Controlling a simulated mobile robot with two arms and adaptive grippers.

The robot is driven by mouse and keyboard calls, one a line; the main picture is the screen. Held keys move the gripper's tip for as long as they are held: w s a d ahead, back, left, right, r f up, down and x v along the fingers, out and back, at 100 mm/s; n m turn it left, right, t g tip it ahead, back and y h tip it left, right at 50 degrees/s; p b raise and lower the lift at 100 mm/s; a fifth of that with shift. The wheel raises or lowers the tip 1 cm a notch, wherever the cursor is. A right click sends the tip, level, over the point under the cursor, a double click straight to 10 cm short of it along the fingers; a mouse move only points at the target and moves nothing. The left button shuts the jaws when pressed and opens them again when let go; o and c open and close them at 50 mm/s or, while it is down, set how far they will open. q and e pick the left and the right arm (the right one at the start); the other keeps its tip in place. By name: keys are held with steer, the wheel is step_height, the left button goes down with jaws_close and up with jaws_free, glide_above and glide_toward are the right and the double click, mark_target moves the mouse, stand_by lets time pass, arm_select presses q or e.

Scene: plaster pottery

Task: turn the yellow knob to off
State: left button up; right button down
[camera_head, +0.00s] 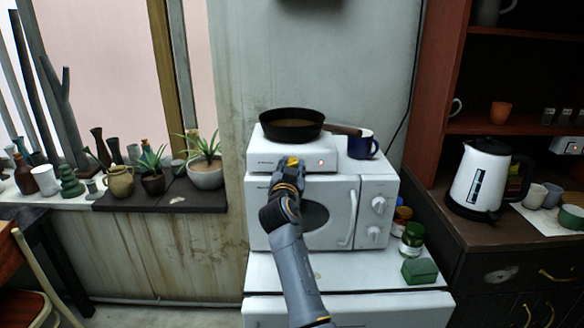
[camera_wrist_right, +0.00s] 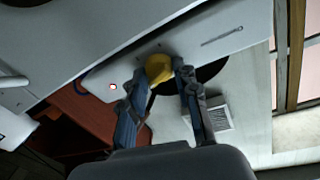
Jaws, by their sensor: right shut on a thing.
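The yellow knob (camera_head: 293,161) is on the front of a white hot plate (camera_head: 262,158), which stands on a white microwave (camera_head: 345,190). A small red light shows on the hot plate's front, right of the knob. My right gripper (camera_head: 288,170) reaches up to the knob and covers part of it. In the right wrist view the knob (camera_wrist_right: 159,68) sits between the two fingers of my right gripper (camera_wrist_right: 160,75), which is shut on it. The red light (camera_wrist_right: 112,86) also shows there. My left gripper is not in view.
A dark pan (camera_head: 291,131) sits on the hot plate, its handle pointing right beside a blue mug (camera_head: 363,145). Jars (camera_head: 412,238) and a green box (camera_head: 419,270) stand right of the microwave. A kettle (camera_head: 483,180) is on the right counter. Potted plants (camera_head: 205,172) line the left sill.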

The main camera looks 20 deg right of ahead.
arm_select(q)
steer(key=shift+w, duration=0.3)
arm_select(e)
steer(key=shift+n, duration=0.3)
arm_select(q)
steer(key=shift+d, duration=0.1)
arm_select(e)
steer(key=shift+n, duration=1)
steer(key=n+y+p, duration=0.1)
steer(key=n, duration=0.3)
steer(key=shift+d+r+t+p, duration=0.1)
steer(key=shift+t+p, duration=0.3)
steer(key=n+y+p, duration=0.1)
steer(key=n, duration=0.1)
steer(key=n+p, duration=0.2)
steer(key=n, duration=0.1)
steer(key=shift+t+y, duration=0.3)
steer(key=shift+y, duration=0.1)
arm_select(q)
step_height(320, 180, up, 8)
steer(key=p, duration=0.3)
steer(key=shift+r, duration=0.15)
arm_select(e)
steer(key=shift+d+n+y, duration=0.1)
steer(key=shift+n+y, duration=0.4)
steer(key=shift+n, duration=2)
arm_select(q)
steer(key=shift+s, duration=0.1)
arm_select(e)
steer(key=shift+f, duration=0.2)
